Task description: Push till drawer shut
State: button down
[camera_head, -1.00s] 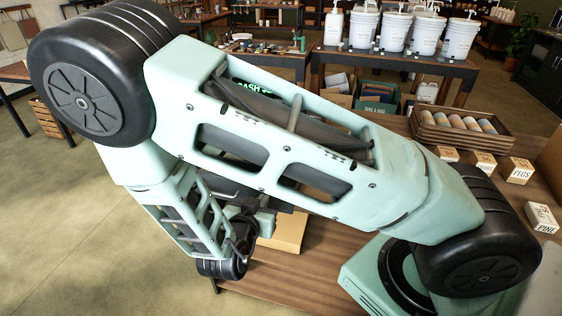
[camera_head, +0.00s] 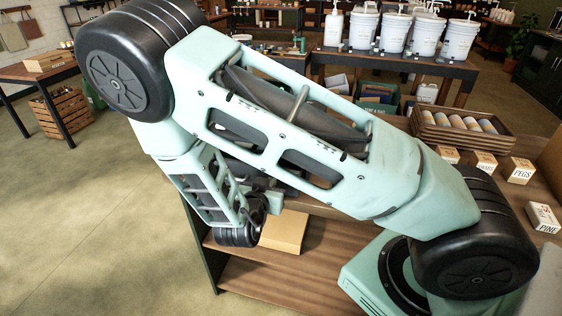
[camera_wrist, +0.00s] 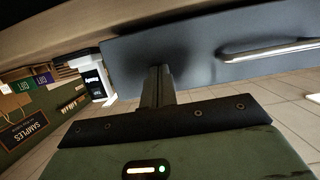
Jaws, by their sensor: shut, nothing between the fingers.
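A blue-grey panel (camera_wrist: 205,65) with a long pale bar handle (camera_wrist: 272,50) fills the upper middle and right of the wrist view. It looks like the till drawer's front. My gripper (camera_wrist: 160,72) is shut and empty, its fingers pointing at the panel left of the handle. A dark shadow lies on the panel around the fingertips. I cannot tell whether they touch it. How far the drawer stands out does not show. In the head view my arm covers the till and most of the gripper.
A tan box (camera_head: 284,232) sits near my wrist at the wooden counter. A slatted tray of rolls (camera_head: 460,128) and several small labelled boxes (camera_head: 519,171) stand on the right. White pump buckets (camera_head: 396,32) line a rear table. Open floor (camera_head: 90,220) lies left.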

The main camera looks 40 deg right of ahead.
jog(key=shift+w+d+b, duration=0.15)
jog(key=shift+w+d, duration=0.6)
jog(key=shift+d, duration=0.35)
jog(key=shift+w+d+b, duration=0.15)
jog(key=shift+w+d, duration=0.65)
jog(key=shift+d, duration=0.25)
jog(key=shift+w+d+b, duration=0.15)
jog(key=shift+w+d, duration=0.6)
jog(key=shift+d, duration=0.35)
jog(key=s+a+p, duration=0.1)
jog(key=s+a, duration=0.7)
jog(key=a, duration=0.3)
jog(key=shift+s+a+p, duration=0.15)
jog(key=shift+a+p, duration=0.15)
